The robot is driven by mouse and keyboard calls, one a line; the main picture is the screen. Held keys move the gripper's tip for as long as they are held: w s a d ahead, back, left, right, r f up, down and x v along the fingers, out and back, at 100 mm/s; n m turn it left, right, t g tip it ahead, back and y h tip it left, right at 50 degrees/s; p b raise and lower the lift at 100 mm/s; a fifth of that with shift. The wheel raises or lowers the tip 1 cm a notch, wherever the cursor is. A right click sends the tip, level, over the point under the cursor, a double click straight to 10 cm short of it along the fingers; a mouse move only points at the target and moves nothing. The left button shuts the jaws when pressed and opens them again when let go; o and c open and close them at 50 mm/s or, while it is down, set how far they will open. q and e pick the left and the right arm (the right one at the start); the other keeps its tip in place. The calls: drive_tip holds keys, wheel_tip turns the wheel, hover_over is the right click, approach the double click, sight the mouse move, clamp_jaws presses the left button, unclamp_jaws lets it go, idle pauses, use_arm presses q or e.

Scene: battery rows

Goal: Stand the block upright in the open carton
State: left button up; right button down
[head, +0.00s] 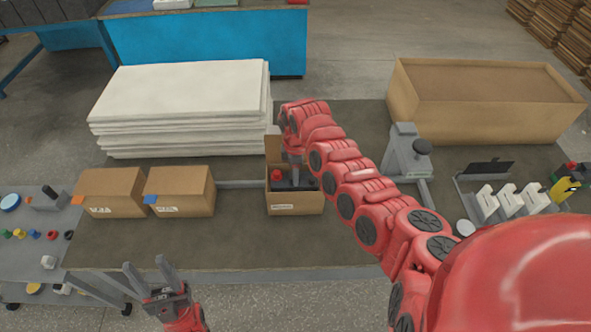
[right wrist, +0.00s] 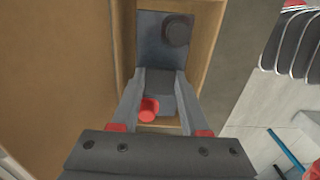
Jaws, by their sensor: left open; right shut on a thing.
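The open carton (head: 296,205) stands mid-table with its back flap raised; its brown walls surround the block in the right wrist view (right wrist: 208,45). The block (head: 295,184) is dark grey with a red cap and a black cap facing up. It is inside the carton and looks upright; its lower part is hidden by the walls. My right gripper (head: 292,160) reaches down into the carton, shut on the block, which shows between its fingers in the right wrist view (right wrist: 150,30). My left gripper (head: 147,268) is open and empty, in front of the table's near edge.
Two closed cartons (head: 108,192) (head: 180,190) stand to the left. White sheets (head: 180,95) are stacked behind. A long brown box (head: 485,115) is at the back right. A grey stand (head: 407,155) and a rack (head: 500,200) are on the right. The mat in front is clear.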

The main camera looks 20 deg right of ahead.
drive_tip(key=shift+f+b, duration=0.3)
drive_tip(key=shift+f, duration=0.15)
drive_tip(key=shift+c, duration=2)
unclamp_jaws()
drive_tip(key=shift+s, duration=0.1)
drive_tip(key=shift+r, duration=0.1)
wheel_tip(320, 180, up, 13)
drive_tip(key=b, duration=0.3)
drive_tip(key=shift+b, duration=0.4)
